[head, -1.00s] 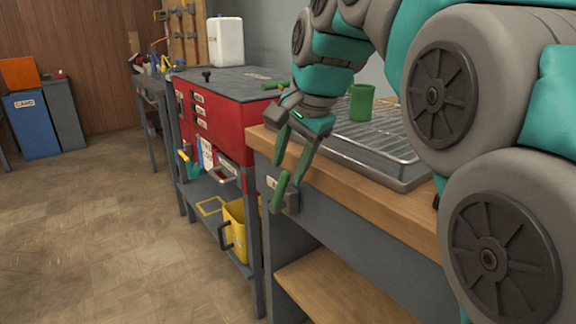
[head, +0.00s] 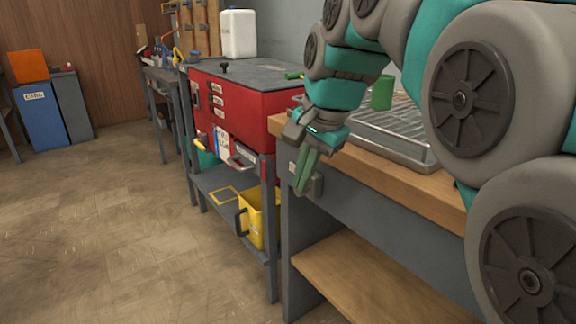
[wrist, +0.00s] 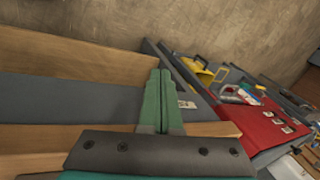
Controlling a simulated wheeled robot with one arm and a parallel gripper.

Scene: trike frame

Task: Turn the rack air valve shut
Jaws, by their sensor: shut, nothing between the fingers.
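My gripper (head: 302,186) is shut and empty, pointing down at the near left end of the workbench. In the wrist view its two green fingers (wrist: 160,78) lie together. A grey block (head: 317,185), apparently the valve body, shows just right of the fingers on the bench's end. Its green lever cannot be told apart from my green fingers, so its angle and any contact are unclear. A small white label (head: 292,167) sits beside it; a label (wrist: 187,104) also shows right of the fingertips in the wrist view.
The workbench (head: 400,180) carries a wire rack tray (head: 392,140) and a green cup (head: 382,92). The floor at left is clear.

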